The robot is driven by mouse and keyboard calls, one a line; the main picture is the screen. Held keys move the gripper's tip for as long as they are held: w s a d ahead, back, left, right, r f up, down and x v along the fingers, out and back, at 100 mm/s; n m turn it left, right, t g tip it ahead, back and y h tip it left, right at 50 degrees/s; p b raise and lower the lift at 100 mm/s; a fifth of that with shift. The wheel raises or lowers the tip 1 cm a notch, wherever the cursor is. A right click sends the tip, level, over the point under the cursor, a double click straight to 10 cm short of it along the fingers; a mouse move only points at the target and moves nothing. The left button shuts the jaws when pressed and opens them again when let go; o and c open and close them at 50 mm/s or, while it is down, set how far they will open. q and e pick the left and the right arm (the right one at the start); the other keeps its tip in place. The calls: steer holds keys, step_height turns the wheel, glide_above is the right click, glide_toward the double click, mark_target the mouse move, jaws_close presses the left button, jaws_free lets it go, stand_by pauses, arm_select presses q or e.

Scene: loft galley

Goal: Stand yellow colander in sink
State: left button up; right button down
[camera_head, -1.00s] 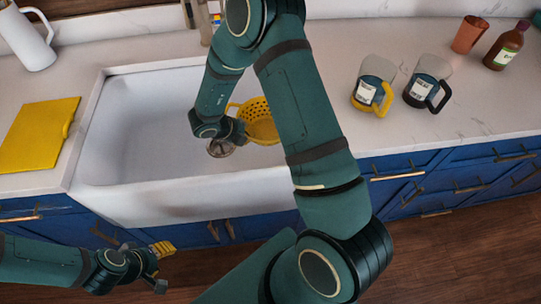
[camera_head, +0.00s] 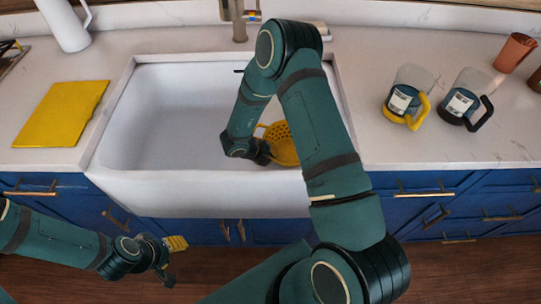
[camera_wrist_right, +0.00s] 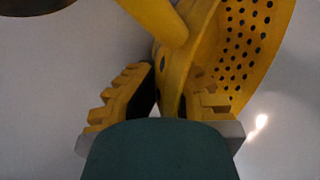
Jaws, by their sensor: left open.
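The yellow colander (camera_head: 284,146), with a perforated wall, is inside the white sink (camera_head: 170,110), toward its front right. My right forearm hides part of it. My right gripper (camera_head: 264,152) is at its left side. In the right wrist view the fingers (camera_wrist_right: 170,100) lie on either side of the rim and handle of the colander (camera_wrist_right: 240,50) and appear shut on it. I cannot tell whether its base touches the sink floor. My left gripper (camera_head: 172,258) is open and empty, low in front of the blue cabinets.
A yellow board (camera_head: 62,113) lies on the counter left of the sink, with a white pitcher (camera_head: 66,24) behind it. Two mugs (camera_head: 404,100) (camera_head: 462,100) and a copper cup (camera_head: 514,53) stand on the right counter. The faucet (camera_head: 239,22) rises behind the sink. The left half of the sink is clear.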

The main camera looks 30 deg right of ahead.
steer(key=c, duration=1.6)
jaws_free()
steer(key=o, duration=0.5)
steer(key=shift+c, duration=0.2)
steer(key=shift+a+r, duration=0.15)
steer(key=shift+r, duration=0.15)
steer(key=p+v, duration=0.2)
steer(key=v, duration=0.9)
steer(key=shift+a+r+p, duration=0.15)
steer(key=shift+a+p, duration=0.1)
steer(key=shift+p, duration=0.1)
